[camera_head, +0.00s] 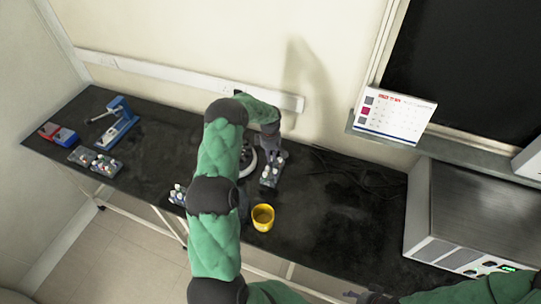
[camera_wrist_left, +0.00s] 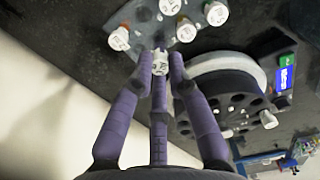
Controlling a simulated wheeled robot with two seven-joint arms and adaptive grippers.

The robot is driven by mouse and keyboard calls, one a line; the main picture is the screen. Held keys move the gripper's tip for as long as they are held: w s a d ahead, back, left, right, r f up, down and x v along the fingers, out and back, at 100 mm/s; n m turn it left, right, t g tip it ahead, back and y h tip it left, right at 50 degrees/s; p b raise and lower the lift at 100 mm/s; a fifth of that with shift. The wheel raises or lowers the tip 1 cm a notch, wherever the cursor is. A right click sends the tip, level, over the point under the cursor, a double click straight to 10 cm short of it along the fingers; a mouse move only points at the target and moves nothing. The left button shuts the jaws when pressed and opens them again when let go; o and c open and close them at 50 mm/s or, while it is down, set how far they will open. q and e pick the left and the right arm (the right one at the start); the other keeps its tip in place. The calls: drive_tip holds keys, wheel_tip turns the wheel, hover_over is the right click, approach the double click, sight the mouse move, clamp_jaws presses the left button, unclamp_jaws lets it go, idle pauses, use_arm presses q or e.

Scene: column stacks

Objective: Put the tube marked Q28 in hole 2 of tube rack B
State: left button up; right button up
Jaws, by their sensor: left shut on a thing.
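My left gripper (camera_head: 273,158) is over a small grey tube rack (camera_head: 266,183) near the middle of the bench. In the left wrist view its fingers (camera_wrist_left: 160,68) are shut on a white-capped tube (camera_wrist_left: 160,57). The cap bears dark marks too small to read. The rack's edge (camera_wrist_left: 185,42) shows just beyond, with several white-capped tubes (camera_wrist_left: 215,13). The held tube's lower part is hidden, so I cannot tell whether it is in a hole. No rack letter or Q28 mark is legible. My right gripper (camera_head: 368,297) shows only partly at the bottom edge.
A round white device with a dark holed rotor (camera_wrist_left: 222,92) stands beside the rack. A yellow cup (camera_head: 263,218) is nearer the front edge. More racks (camera_head: 105,166), a blue device (camera_head: 118,125) and red and blue boxes (camera_head: 57,132) are left. A grey oven-like box (camera_head: 470,215) stands right.

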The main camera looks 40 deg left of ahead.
use_arm(q)
drive_tip(key=shift+f+b, duration=0.4)
drive_tip(key=shift+b, duration=0.15)
idle(0.9)
drive_tip(key=shift+f+b, duration=0.95)
drive_tip(key=shift+f, duration=0.15)
drive_tip(key=o, duration=0.8)
drive_tip(key=shift+c, duration=0.2)
drive_tip(key=shift+o, duration=0.4)
drive_tip(key=shift+o, duration=1.1)
drive_tip(key=shift+r, duration=0.1)
drive_tip(key=shift+r+p, duration=1.25)
drive_tip(key=shift+r, duration=1.65)
